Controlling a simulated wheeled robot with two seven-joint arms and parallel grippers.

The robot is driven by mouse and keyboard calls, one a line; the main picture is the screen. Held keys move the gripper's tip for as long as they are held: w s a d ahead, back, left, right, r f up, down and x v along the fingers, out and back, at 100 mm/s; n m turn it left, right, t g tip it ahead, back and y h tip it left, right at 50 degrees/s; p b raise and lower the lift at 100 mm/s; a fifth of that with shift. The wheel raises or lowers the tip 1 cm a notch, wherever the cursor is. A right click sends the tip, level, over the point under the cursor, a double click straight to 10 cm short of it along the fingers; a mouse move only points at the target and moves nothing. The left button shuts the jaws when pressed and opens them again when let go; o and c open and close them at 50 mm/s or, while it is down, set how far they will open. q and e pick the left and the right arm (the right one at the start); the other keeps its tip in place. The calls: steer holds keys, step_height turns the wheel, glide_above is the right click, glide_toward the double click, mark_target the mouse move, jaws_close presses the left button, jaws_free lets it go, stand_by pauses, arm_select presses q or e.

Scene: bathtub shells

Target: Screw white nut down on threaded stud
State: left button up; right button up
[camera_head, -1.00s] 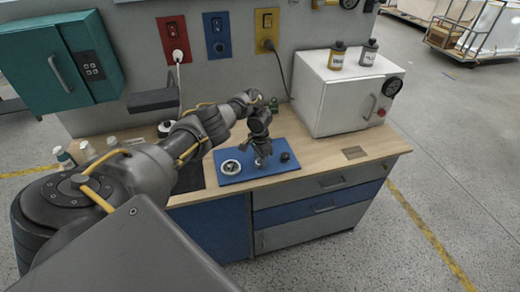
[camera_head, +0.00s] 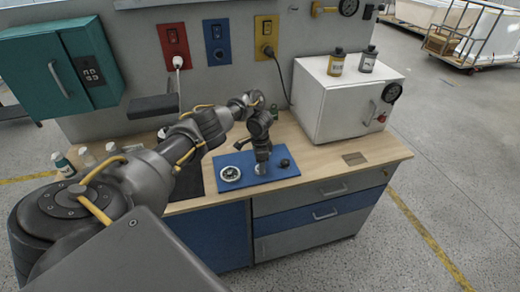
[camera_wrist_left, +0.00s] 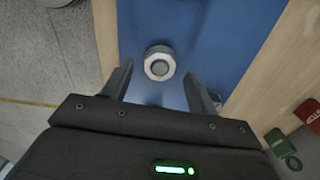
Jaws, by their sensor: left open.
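The white nut (camera_wrist_left: 159,65) shows in the left wrist view as a hexagonal ring around a grey round centre, seemingly the end of the threaded stud (camera_wrist_left: 159,68). It is over the blue mat. My left gripper (camera_wrist_left: 158,85) is open, with one finger to each side and the nut just ahead between the fingertips. I cannot tell whether they touch it. In the head view my left gripper (camera_head: 262,168) points down over the blue mat (camera_head: 228,185) and largely hides the nut and stud. My right gripper is not in view.
A white-rimmed round part (camera_head: 231,174) lies left of the gripper, and a dark knob-like part (camera_head: 284,163) lies to its right. A white box-shaped appliance (camera_head: 335,100) stands behind on the right. Bottles (camera_head: 63,163) stand at the bench's left. The wooden front strip is clear.

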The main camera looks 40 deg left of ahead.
arm_select(q)
step_height(320, 180, up, 5)
steer(key=p, duration=0.3)
steer(key=shift+w+f+b, duration=0.15)
steer(key=shift+w+b, duration=0.05)
steer(key=shift+b, duration=0.55)
steer(key=shift+r, duration=0.4)
steer(key=shift+s+r+b, duration=0.15)
steer(key=shift+r+b, duration=0.3)
step_height(320, 180, up, 3)
steer(key=shift+s+f+p, duration=0.1)
steer(key=shift+s+p, duration=0.05)
steer(key=shift+p, duration=0.35)
